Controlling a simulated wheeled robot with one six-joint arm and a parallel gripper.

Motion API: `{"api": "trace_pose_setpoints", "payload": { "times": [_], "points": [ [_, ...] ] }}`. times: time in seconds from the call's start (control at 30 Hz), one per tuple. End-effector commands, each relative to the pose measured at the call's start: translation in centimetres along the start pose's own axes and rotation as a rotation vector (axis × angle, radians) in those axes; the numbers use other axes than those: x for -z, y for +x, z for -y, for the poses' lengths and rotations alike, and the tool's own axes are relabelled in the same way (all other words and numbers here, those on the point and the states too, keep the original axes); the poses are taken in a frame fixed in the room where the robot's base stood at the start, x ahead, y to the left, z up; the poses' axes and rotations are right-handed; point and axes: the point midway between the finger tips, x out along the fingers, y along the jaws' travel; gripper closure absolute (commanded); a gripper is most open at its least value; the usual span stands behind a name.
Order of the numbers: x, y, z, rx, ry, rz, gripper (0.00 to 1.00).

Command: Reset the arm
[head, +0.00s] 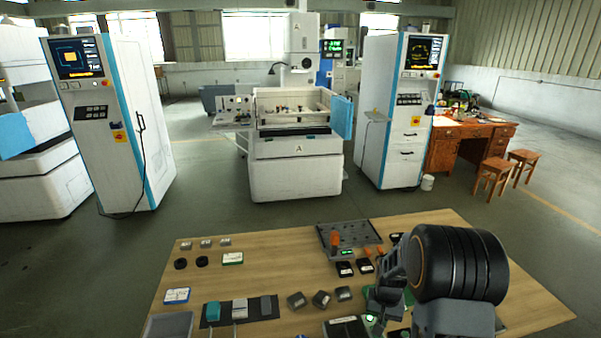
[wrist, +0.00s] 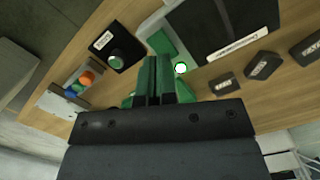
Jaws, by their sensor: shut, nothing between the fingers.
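My gripper (wrist: 158,68) shows in the wrist view with its two dark, green-tinted fingers together and nothing between them. It is over the wooden table, near a small round light glowing white with a green rim (wrist: 180,68). How far the fingertips are above the surface I cannot tell. In the head view my arm reaches over the right part of the table, and its large black joint hides part of the tabletop. The fingertips are hard to make out there.
The wooden table (head: 270,260) holds small labelled blocks, a dark perforated plate (head: 350,236) and a dark tray with a teal block (head: 213,311). In the wrist view a black box with a green button (wrist: 115,50) is left of the fingers. White machines (head: 295,170) stand beyond open floor.

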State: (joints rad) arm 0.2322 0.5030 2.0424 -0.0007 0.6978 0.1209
Motion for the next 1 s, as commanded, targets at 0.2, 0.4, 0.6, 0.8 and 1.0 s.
{"api": "trace_pose_setpoints", "payload": {
  "times": [0.2, 0.4, 0.6, 0.8, 1.0],
  "points": [
    [-5.3, -6.8, 0.8, -0.001, -0.108, -0.035, 1.00],
    [-10.7, -13.0, 1.8, 0.007, -0.215, -0.152, 1.00],
    [-14.9, -17.0, 2.4, 0.024, -0.288, -0.295, 1.00],
    [-16.9, -19.7, 2.9, 0.048, -0.326, -0.423, 1.00],
    [-17.5, -21.2, 3.4, 0.062, -0.343, -0.487, 1.00]
  ]
}}
